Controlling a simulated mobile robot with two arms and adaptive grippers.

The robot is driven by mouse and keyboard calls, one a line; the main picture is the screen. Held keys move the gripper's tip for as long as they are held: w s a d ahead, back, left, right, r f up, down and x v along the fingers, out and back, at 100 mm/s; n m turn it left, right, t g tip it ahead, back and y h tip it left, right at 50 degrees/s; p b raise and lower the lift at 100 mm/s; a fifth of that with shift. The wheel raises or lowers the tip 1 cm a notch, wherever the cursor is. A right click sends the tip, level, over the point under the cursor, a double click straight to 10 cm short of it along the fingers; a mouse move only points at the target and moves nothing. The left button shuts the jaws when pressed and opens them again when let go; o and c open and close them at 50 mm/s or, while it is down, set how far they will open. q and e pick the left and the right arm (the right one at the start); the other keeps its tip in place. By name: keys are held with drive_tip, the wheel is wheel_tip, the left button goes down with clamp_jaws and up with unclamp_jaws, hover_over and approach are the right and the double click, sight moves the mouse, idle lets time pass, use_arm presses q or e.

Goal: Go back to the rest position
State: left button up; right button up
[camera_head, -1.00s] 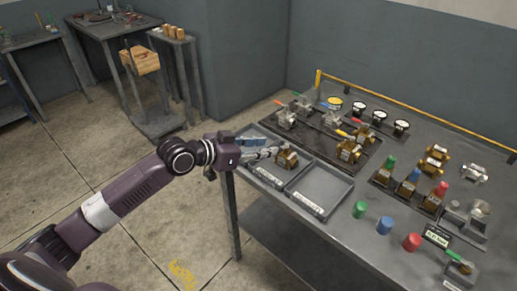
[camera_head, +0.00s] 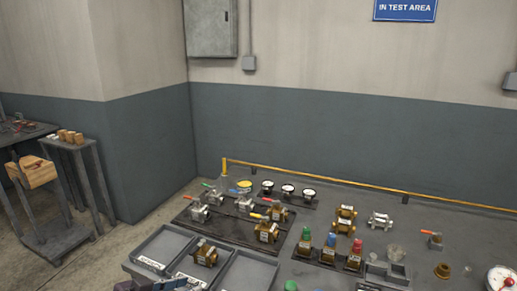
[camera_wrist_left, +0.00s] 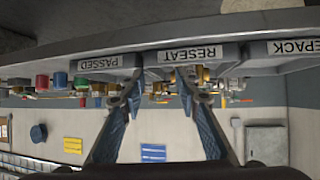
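My left gripper shows in the left wrist view (camera_wrist_left: 160,78), its two blue fingers spread apart with nothing visible held between them. It faces the front edge of the bench, near the label plates reading PASSED (camera_wrist_left: 100,63), RESEAT (camera_wrist_left: 198,53) and REPACK (camera_wrist_left: 293,46), which appear upside down. In the head view only a purple part of my left arm shows at the bottom edge, in front of the trays. A brass valve (camera_head: 205,254) sits in the middle tray (camera_head: 186,268), apart from the gripper. My right gripper is in neither view.
The left tray (camera_head: 163,246) and right tray (camera_head: 250,272) look empty. Behind them a dark mat (camera_head: 222,229) holds several valves. Capped valves (camera_head: 328,250), gauges (camera_head: 288,190) and a yellow rail (camera_head: 370,192) stand on the bench. A side stand (camera_head: 72,142) is at left.

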use_arm(q)
drive_tip(key=s+d+f+g+y, duration=0.15)
drive_tip(key=s+d+f, duration=0.25)
drive_tip(key=s+f, duration=0.45)
drive_tip(key=s+a+f+n+g+y, duration=0.2)
drive_tip(key=s+f+g, duration=0.1)
drive_tip(key=s, duration=0.7)
drive_tip(key=s+a+f+n+g+y, duration=0.2)
drive_tip(key=s+f+y, duration=0.1)
drive_tip(key=s, duration=0.7)
wheel_tip(320, 180, down, 25)
drive_tip(key=s+g, duration=0.1)
drive_tip(key=s+a+f+g, duration=0.1)
drive_tip(key=s+a+f, duration=0.1)
drive_tip(key=s+f, duration=1.4)
drive_tip(key=shift+s+a+f, duration=0.25)
drive_tip(key=shift+s+f, duration=0.1)
drive_tip(key=shift+s, duration=0.15)
drive_tip(key=shift+g, duration=0.25)
